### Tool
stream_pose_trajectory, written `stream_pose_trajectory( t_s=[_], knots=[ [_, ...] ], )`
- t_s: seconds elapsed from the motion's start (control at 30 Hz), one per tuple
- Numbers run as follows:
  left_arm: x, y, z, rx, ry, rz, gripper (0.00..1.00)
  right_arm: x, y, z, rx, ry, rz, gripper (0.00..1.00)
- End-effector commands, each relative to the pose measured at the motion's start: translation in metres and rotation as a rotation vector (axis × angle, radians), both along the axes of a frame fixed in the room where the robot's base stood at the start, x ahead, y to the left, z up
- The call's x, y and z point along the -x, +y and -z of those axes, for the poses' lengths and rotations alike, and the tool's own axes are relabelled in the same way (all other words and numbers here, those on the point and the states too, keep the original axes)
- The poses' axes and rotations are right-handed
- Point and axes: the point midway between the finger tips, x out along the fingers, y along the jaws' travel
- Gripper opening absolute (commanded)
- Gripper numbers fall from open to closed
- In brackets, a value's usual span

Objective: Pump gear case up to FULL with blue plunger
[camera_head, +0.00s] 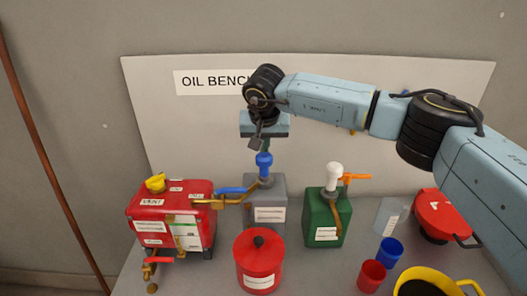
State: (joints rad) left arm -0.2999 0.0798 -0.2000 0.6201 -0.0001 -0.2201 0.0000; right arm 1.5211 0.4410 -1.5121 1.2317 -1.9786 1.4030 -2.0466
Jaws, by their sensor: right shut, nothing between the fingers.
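The blue plunger (264,160) stands upright on top of the grey oil container (280,192). A blue and brass spout (232,191) runs left from it to the red gear case (175,205). The gear case has a yellow cap (155,183) on top and a sight panel with a green mark on its front right; I cannot read the level. My right gripper (257,143) is shut and empty, just above the blue plunger; I cannot tell whether it touches it. My left gripper is not in view.
A green container (327,215) with a white plunger (333,172) and orange spout stands to the right. A red canister (260,265) stands in front.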

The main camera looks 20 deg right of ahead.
Motion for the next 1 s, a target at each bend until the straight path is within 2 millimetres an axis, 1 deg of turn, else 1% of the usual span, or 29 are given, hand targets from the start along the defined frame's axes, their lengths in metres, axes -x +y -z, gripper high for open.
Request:
stream_pose_trajectory(
  t_s=[0.57,1.0],
  knots=[
    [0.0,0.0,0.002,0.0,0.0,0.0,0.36,0.0,0.0,0.002,-0.001,-0.001,0.001,0.0],
    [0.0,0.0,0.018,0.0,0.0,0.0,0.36,0.0,0.0,0.028,0.0,0.0,0.001,0.0]
  ],
)
